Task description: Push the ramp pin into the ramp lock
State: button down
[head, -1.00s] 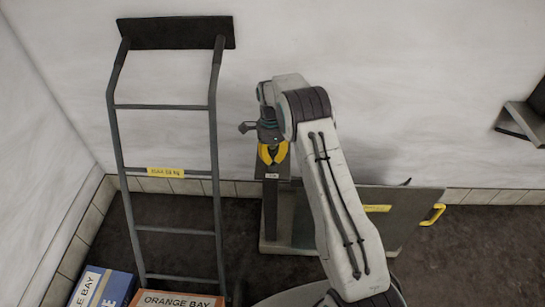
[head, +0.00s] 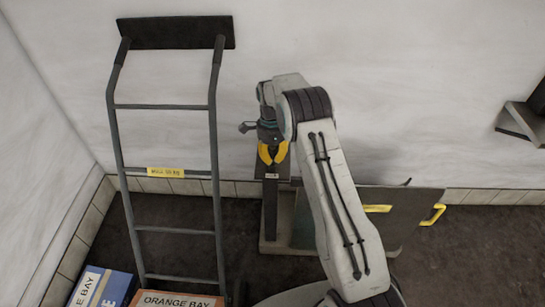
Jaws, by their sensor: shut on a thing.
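My gripper (head: 272,155) has yellow fingers and points down over the top of a dark upright post. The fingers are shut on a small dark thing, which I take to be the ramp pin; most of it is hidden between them. The post (head: 270,205) carries a small white label just below the fingertips and seems to be the ramp lock. Its opening is hidden, so I cannot tell how deep the pin sits. The grey ramp plate (head: 408,220) stands to the right, partly behind my arm.
A tall grey hand truck (head: 216,150) with a yellow label stands at left. An orange box (head: 175,300) and a blue box (head: 118,290) lie at the lower left. A yellow handle (head: 433,214) juts from the plate's right edge. A white wall stands close behind; the floor at right is clear.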

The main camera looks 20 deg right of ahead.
jog(key=shift+f+b, duration=0.65)
jog(key=shift+f, duration=0.35)
jog(key=c, duration=1.1)
grip_release()
jog(key=r, duration=0.7)
jog(key=w+r, duration=0.1)
jog(key=r, duration=0.3)
jog(key=shift+r, duration=0.45)
